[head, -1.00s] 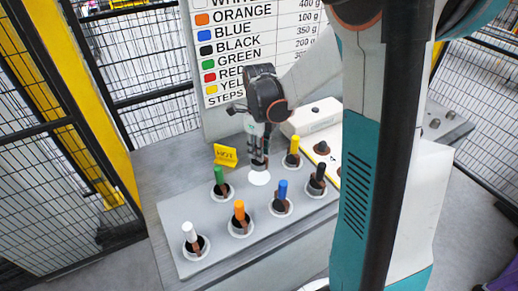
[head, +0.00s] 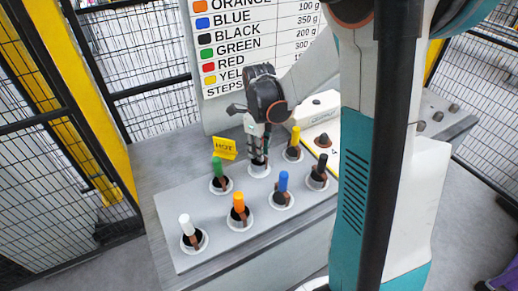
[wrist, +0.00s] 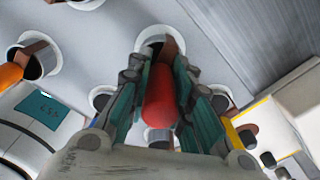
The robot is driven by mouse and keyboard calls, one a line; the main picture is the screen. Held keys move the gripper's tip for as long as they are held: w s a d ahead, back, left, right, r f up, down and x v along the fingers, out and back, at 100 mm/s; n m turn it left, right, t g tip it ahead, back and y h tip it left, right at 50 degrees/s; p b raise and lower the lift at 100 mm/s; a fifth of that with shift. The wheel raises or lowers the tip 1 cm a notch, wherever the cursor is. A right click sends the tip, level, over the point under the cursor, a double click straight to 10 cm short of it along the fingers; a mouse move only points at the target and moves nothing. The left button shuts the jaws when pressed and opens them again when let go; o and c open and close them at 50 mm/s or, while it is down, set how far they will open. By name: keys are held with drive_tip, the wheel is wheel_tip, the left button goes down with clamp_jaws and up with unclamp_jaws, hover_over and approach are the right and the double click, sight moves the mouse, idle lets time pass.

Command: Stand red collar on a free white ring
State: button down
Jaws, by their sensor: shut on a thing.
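The red collar (wrist: 160,95) is a red rounded grip above a dark base with a brown tab. My gripper (wrist: 158,68) is shut on the red grip, with a teal finger on each side. In the head view my gripper (head: 258,158) points down over a white ring (head: 259,174) in the back row, between the green and yellow collars; the red grip is hidden there. In the wrist view the dark base lies within the outline of this white ring (wrist: 141,37). I cannot tell whether the base rests on it.
Green (head: 217,167), yellow (head: 296,136), blue (head: 283,181), black (head: 322,163), orange (head: 239,203) and white (head: 184,225) collars stand in other rings on the grey plate (head: 205,210). A yellow HOT sign (head: 224,148) and a weight board (head: 260,40) stand behind.

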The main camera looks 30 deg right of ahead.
drive_tip(key=shift+f+b, duration=0.75)
drive_tip(key=shift+f, duration=0.15)
idle(0.3)
drive_tip(key=c, duration=1.3)
unclamp_jaws()
drive_tip(key=shift+c, duration=0.2)
wheel_tip(320, 180, up, 12)
drive_tip(key=shift+r, duration=0.1)
